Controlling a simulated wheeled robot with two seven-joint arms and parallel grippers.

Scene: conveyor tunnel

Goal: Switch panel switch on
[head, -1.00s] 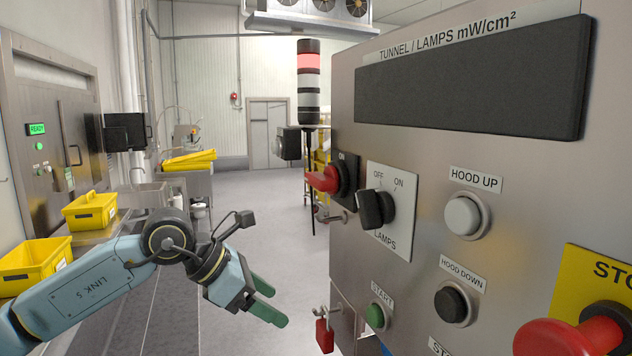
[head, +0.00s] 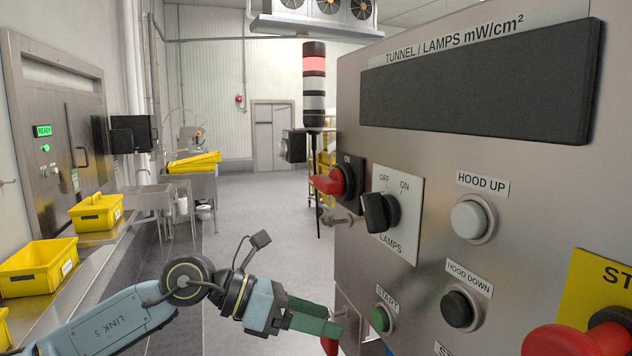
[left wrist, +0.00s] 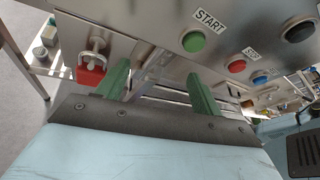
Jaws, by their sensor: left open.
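The steel control panel (head: 520,170) fills the right of the head view. Its black LAMPS knob (head: 376,213) sits under OFF and ON marks; I cannot tell for certain which mark it points at. A red rotary handle (head: 328,185) on a black plate marked ON sticks out at the panel's left edge. My left gripper (head: 336,321) is open and empty, below both switches and left of the green START button (head: 381,319). In the left wrist view its green fingers (left wrist: 157,75) stand apart, with START (left wrist: 194,41) above them. My right gripper is out of view.
HOOD UP (head: 470,217) and HOOD DOWN (head: 459,308) buttons and a red stop mushroom (head: 565,340) stand out from the panel. A red padlock (left wrist: 90,75) hangs beside the left finger. Yellow crates (head: 38,268) stand at left. Open floor (head: 265,215) lies behind.

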